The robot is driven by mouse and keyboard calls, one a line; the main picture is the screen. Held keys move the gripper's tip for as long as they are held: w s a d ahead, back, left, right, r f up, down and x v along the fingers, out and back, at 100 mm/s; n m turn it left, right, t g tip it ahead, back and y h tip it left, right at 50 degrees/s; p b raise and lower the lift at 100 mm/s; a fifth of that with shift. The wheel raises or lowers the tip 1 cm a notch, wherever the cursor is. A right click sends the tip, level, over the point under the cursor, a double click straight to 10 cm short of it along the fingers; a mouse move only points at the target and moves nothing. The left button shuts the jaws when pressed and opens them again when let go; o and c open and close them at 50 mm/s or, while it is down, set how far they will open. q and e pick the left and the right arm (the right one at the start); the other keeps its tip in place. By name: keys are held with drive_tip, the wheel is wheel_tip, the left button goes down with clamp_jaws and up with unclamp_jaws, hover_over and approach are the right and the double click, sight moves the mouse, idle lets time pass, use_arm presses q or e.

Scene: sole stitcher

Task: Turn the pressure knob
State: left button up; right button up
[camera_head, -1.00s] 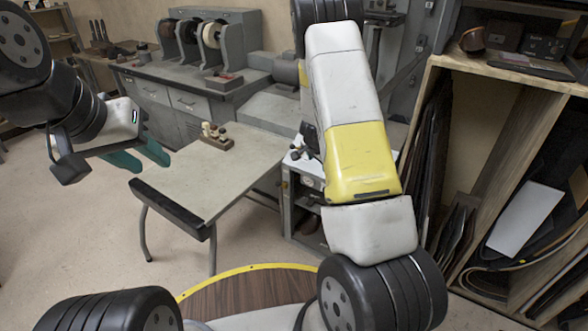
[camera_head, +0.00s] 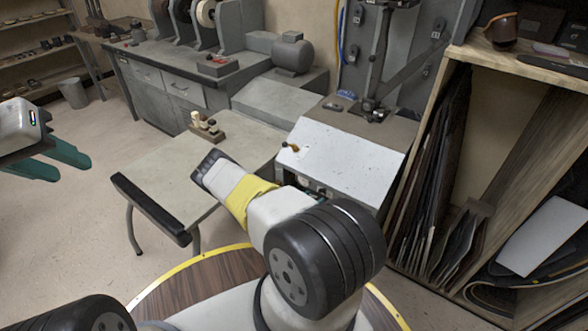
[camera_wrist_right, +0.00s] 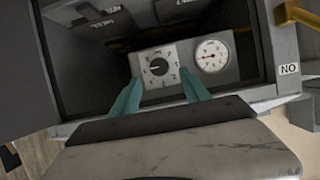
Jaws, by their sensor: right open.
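The pressure knob is a small black knob (camera_wrist_right: 158,67) on a pale square dial plate, inside a dark open-fronted housing in the right wrist view. A round white gauge (camera_wrist_right: 212,56) with a red mark sits just right of it. My right gripper (camera_wrist_right: 160,77) is open, its two teal fingers pointing at the dial plate, one on each side of the knob in the picture. I cannot tell how far the tips are from it. In the head view the knob and this gripper are hidden. My left gripper (camera_head: 75,170) is open and empty at the far left.
The grey machine (camera_head: 345,155) with a white sloping top stands at centre right. A grey table (camera_head: 165,180) with a small block of pegs (camera_head: 207,127) is left of it. A wooden rack (camera_head: 500,190) of sheets stands close on the right.

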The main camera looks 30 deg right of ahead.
sight(322, 193)
drive_tip(key=x, duration=0.7)
drive_tip(key=shift+w+d+f, duration=0.1)
drive_tip(key=shift+d, duration=0.05)
clamp_jaws()
